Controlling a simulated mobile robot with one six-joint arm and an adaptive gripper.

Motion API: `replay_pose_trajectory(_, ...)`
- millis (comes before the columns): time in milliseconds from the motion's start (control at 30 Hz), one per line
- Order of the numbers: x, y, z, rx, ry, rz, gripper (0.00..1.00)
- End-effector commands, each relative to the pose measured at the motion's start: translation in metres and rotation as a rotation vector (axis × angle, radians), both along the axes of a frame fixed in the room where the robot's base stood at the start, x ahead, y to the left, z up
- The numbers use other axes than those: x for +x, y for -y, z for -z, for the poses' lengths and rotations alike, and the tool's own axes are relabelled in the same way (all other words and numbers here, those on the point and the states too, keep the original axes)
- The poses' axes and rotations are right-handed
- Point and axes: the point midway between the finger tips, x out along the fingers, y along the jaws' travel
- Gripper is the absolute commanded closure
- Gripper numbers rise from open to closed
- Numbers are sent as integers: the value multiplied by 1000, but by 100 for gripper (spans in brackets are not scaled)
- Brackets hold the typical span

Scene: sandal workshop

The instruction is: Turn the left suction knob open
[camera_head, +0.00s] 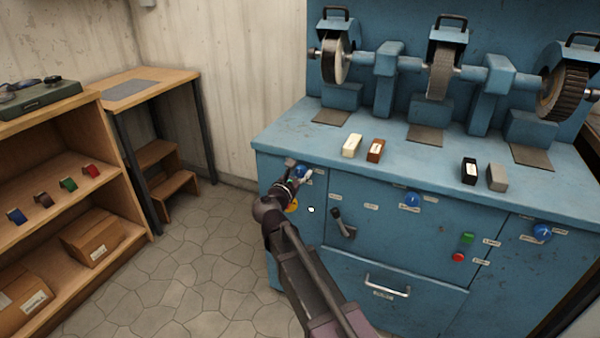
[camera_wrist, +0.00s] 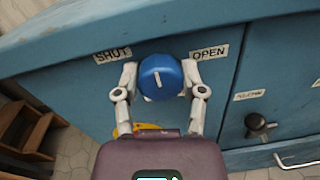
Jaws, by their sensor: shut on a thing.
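The left suction knob (camera_wrist: 160,77) is round and blue, on the front of the blue cabinet. Its short white mark stands nearly upright, between a SHUT label (camera_wrist: 113,55) on the left and an OPEN label (camera_wrist: 209,52) on the right. My gripper (camera_wrist: 162,88) has one finger on each side of the knob and is shut on it. In the head view the knob (camera_head: 301,171) shows partly behind my gripper (camera_head: 297,178) at the cabinet's upper left.
A yellow part (camera_head: 292,206) sits just below my gripper. A dark lever (camera_head: 342,223) is to the right. Other blue knobs (camera_head: 412,199) (camera_head: 542,231), a green button (camera_head: 467,238) and a red button (camera_head: 458,257) are farther right. The worktop edge overhangs above; open floor (camera_head: 190,270) lies left.

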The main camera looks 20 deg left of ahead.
Motion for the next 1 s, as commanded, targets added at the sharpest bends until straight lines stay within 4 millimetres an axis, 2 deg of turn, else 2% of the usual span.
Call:
replay_pose_trajectory(167,1,0,0,41,4,1,95)
replay_pose_trajectory(700,1,0,0,373,30,1,95)
replay_pose_trajectory(1000,1,0,0,395,32,1,95)
